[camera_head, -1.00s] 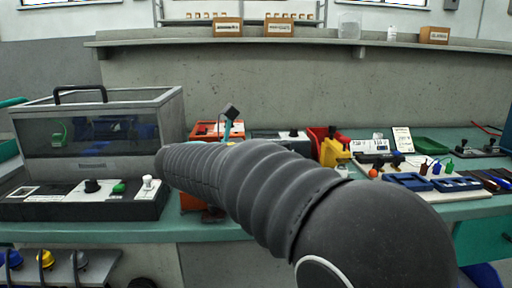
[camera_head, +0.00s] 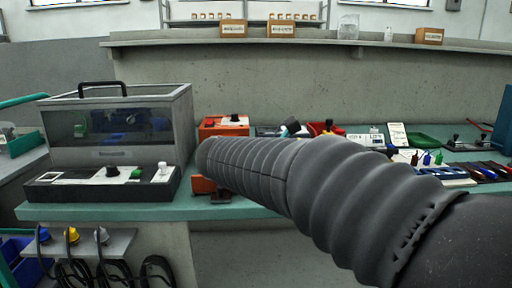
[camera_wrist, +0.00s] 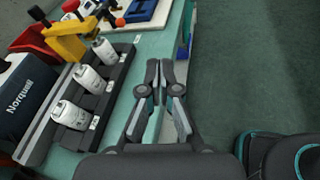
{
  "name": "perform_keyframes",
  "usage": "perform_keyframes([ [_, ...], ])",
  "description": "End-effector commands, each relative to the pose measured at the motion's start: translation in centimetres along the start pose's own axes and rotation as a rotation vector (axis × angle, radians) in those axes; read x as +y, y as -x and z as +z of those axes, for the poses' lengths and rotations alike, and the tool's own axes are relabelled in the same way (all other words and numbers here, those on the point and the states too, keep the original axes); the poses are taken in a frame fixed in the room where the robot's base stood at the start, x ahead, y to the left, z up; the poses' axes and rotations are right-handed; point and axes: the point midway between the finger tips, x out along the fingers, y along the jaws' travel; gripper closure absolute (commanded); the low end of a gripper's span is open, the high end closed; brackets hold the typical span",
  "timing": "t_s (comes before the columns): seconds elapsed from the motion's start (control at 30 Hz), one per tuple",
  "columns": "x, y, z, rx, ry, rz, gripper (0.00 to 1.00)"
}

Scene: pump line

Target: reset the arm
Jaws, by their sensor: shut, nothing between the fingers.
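My arm crosses the head view in its grey ribbed sleeve, from the lower right toward the bench middle. My gripper (camera_wrist: 160,75) shows in the wrist view, shut and empty, above the front edge of the teal bench (camera_wrist: 143,75). The floor lies to its right. In the head view my gripper cannot be made out clearly behind the sleeve.
In the wrist view, a black rack with white bottles (camera_wrist: 75,113) and a yellow clamp (camera_wrist: 72,42) stand left of my gripper. In the head view, a clear-fronted enclosure (camera_head: 118,125) stands at left and an orange box (camera_head: 224,125) beside it. A shelf (camera_head: 300,41) runs behind.

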Motion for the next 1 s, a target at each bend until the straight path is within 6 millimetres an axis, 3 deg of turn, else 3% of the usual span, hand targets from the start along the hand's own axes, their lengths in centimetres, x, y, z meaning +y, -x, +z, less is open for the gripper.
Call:
perform_keyframes([
  [0.17, -4.6, -2.8, -1.2, 0.171, -0.164, -0.064, 1.00],
  [0.4, -13.6, -5.0, -5.3, 0.498, -0.581, -0.246, 1.00],
  [0.7, -21.9, -2.9, -11.0, 0.836, -1.232, -0.579, 1.00],
  [1.0, -24.8, -0.3, -14.2, 1.008, -1.722, -0.860, 1.00],
])
